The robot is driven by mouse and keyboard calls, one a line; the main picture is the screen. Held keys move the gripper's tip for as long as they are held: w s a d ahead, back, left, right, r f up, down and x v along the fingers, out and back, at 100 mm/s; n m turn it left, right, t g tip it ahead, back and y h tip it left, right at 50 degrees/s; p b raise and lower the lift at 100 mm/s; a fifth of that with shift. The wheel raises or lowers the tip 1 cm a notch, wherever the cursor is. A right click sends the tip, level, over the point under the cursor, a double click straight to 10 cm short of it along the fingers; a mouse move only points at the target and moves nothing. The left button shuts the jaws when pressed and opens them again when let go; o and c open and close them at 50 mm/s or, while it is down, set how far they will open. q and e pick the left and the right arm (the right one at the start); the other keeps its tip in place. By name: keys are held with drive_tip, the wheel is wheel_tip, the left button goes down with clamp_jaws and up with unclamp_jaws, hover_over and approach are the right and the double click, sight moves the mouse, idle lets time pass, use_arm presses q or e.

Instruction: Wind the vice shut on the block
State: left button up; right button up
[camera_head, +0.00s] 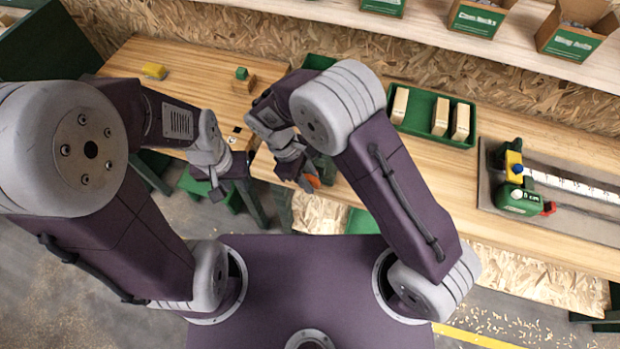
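I cannot pick out the vice for certain. Where the two benches meet, my arms and grippers cover much of the front edge. My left gripper (218,190) hangs by the front edge of the left bench. My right gripper (306,182) is to its right, pointing down at the bench edge, with a small orange piece (313,181) showing beside its fingers. Whether either gripper is open or holds anything is too small to tell. A wooden block (243,87) with a small green cube (241,73) at its top stands at the back of the left bench.
A yellow block (153,71) lies on the left bench (185,60). A green tray (462,111) with several wooden blocks sits on the right bench (400,190). A green and yellow stop (515,180) stands on a ruled metal plate at right. Labelled boxes (478,18) line the shelf.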

drive_tip(key=shift+f, duration=0.3)
drive_tip(key=shift+d, duration=0.1)
clamp_jaws()
drive_tip(key=shift+y, duration=0.3)
